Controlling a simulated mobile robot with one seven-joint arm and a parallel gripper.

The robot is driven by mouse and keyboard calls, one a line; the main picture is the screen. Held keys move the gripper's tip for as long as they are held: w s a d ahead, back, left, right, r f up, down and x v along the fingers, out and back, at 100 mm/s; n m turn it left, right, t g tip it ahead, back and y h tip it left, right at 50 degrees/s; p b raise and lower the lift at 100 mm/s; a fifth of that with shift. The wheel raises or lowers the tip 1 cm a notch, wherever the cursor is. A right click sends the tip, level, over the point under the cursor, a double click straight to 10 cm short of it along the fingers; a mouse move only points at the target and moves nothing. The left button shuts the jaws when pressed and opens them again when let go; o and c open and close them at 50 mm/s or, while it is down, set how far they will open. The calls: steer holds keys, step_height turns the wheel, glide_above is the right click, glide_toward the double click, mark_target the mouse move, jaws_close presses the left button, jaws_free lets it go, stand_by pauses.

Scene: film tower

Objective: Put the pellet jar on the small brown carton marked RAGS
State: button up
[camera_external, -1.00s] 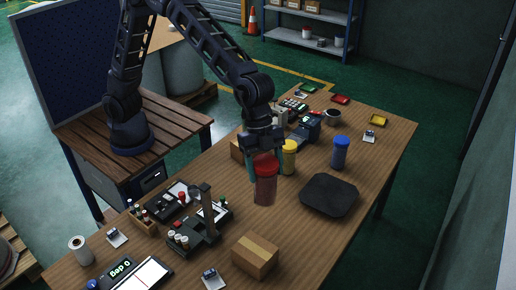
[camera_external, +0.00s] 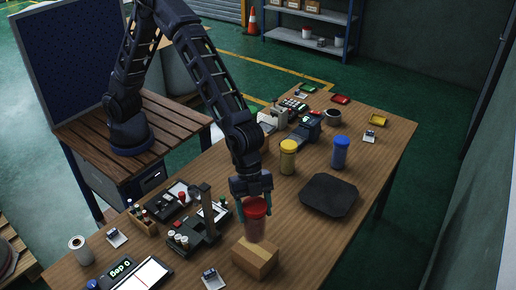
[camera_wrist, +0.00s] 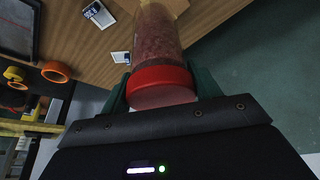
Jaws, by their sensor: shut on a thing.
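The pellet jar (camera_external: 255,228), a clear jar with a red lid and reddish contents, is upright in my gripper (camera_external: 254,205). My gripper is shut on it near the lid. The wrist view shows the jar (camera_wrist: 158,38) between the green fingers of my gripper (camera_wrist: 160,88), its pellets visible through the wall. A small brown carton (camera_external: 252,264) with a paler tape strip stands on the table directly below the jar. The jar's base overlaps the carton's top in the picture; I cannot tell whether they touch. No RAGS marking is readable.
A yellow-lidded jar (camera_external: 288,158) and a blue-lidded jar (camera_external: 340,153) stand farther back. A dark flat pad (camera_external: 328,195) lies right of my gripper. A black tray with a post (camera_external: 195,235) stands close on the left. The table right of the carton is clear.

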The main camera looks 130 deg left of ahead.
steer(key=shift+f, duration=2.95)
steer(key=o, duration=1.5)
steer(key=shift+f, duration=0.15)
steer(key=shift+o, duration=0.2)
